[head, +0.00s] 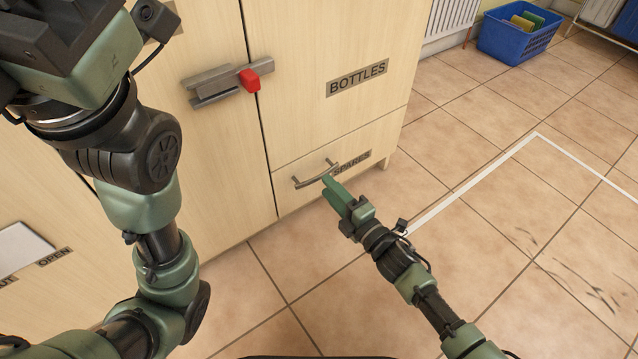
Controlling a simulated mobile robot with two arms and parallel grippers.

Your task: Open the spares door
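The spares door (300,190) is the low pale wood panel at the cabinet's right end, and it looks closed. Its label (352,161) reads SPARES and is partly covered by my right gripper. A grey bar handle (309,182) is on this door. My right gripper (328,183) has its green fingertips at the handle's right part, overlapping it in the picture. I cannot tell whether the fingers grip the bar or only lie in front of it. My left arm stands at the left of the view, and its fingers are not visible.
Above is a door labelled BOTTLES (357,79). A grey latch with a red block (250,80) lies across the seam beside it. A blue basket (518,35) stands at the back right.

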